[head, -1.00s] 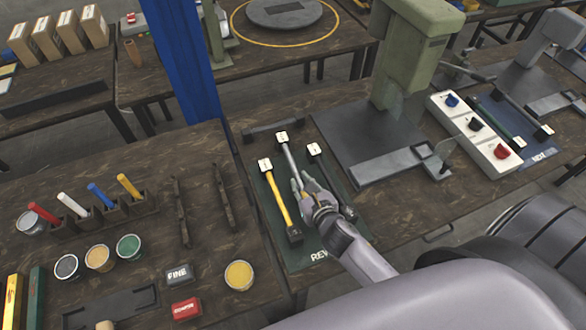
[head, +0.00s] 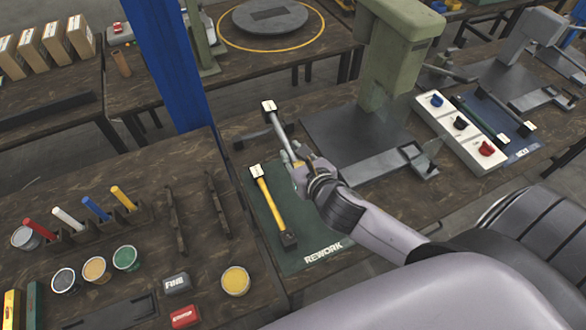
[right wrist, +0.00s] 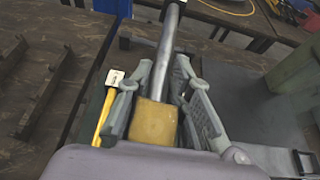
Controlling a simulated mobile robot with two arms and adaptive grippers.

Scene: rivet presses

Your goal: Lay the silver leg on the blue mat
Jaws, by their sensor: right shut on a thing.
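My right gripper (head: 297,164) is shut on the silver leg (head: 281,132), whose white-capped far end points up and left in the head view. The leg appears raised above the green REWORK mat (head: 318,245). In the right wrist view the silver leg (right wrist: 168,45) runs away from between the fingers (right wrist: 160,95), with a tan block at its near end. The blue mat (head: 526,146) lies at the right of the head view, beyond the white switch box, with a green leg and a dark leg on it. My left gripper is not in view.
A yellow leg (head: 270,205) lies on the green mat. A green press (head: 385,60) and the white switch box (head: 455,128) stand between this mat and the blue one. A blue post (head: 170,65) rises at the left. Pots and markers fill the left table.

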